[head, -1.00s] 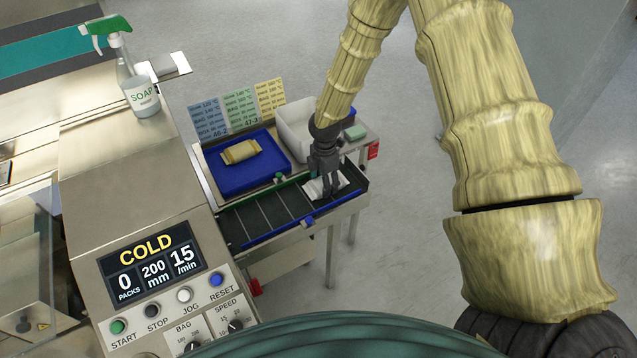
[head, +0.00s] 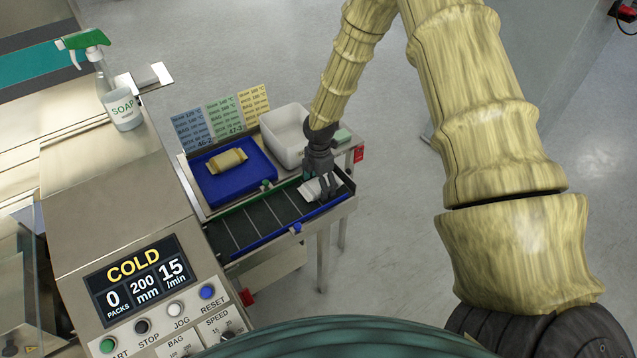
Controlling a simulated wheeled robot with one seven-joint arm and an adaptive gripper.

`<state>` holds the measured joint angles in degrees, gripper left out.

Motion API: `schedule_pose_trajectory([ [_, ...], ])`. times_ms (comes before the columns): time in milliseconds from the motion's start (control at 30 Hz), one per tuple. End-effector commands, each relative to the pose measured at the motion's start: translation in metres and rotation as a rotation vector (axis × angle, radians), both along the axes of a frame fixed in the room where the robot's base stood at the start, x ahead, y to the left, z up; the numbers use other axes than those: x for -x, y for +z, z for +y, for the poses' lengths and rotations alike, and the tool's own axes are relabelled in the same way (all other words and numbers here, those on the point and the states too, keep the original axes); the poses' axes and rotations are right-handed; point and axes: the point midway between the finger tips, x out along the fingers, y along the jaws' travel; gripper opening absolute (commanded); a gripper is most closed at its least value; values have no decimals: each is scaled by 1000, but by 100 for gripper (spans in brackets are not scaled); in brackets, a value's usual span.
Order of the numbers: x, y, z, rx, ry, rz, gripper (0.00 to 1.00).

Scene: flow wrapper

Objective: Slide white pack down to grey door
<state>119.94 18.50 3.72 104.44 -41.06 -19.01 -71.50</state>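The white pack (head: 309,191) lies on the dark slatted infeed belt (head: 252,224), near its far right end. My gripper (head: 325,196) points down at the pack from above and covers its right part. The fingers are at the pack, but I cannot tell whether they grip it, press on it or stand just beside it. The belt runs from the pack down to the left, to the steel machine housing. I cannot make out a grey door at that end.
A blue tray (head: 207,195) with a yellow pack (head: 227,161) and a white bin (head: 272,146) stand behind the belt. Blue and green rails edge the belt. The control panel (head: 150,285) reads COLD, 0 packs. The belt left of the pack is clear.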

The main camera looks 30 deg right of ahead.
Motion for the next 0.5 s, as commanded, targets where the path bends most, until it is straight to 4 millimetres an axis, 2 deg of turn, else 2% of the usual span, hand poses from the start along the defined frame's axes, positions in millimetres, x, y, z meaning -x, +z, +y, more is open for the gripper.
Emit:
schedule_pose_trajectory([
  [333,0,2,1,0,1,-1,84],
  [500,-1,15,1,0,0,-2,84],
])
